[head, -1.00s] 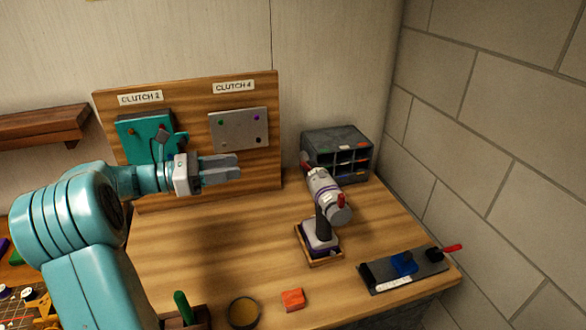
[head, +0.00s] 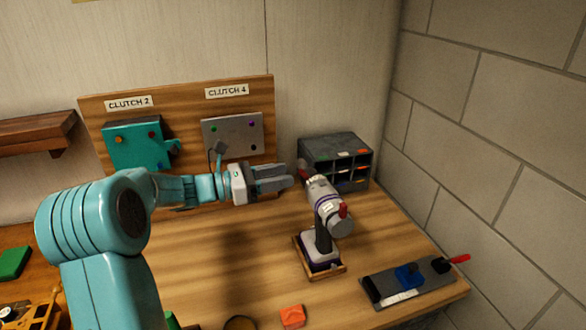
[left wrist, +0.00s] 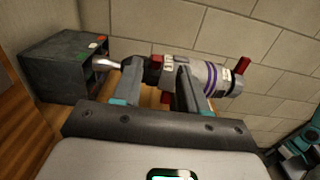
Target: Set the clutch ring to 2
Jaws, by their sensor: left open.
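The power driver (head: 324,204) lies roughly level on an upright black post with a pale base, right of centre in the head view. It is grey with purple bands, and red parts stick out of it. In the left wrist view the driver (left wrist: 212,76) points its silver bit left. A ringed section with a pale marked label and red part (left wrist: 165,62), probably the clutch ring, shows between the fingers; its setting is unreadable. My left gripper (head: 290,179) is open, its fingertips close to the driver's front end. In the left wrist view its fingers (left wrist: 157,85) straddle the front section; contact is unclear.
A wooden board behind holds a teal plate (head: 134,145) under "CLUTCH 2" and a grey plate (head: 232,132) under "CLUTCH 4". A dark compartment box (head: 334,160) stands behind the driver. A grey panel with a red-handled lever (head: 412,282) and an orange block (head: 292,316) lie in front.

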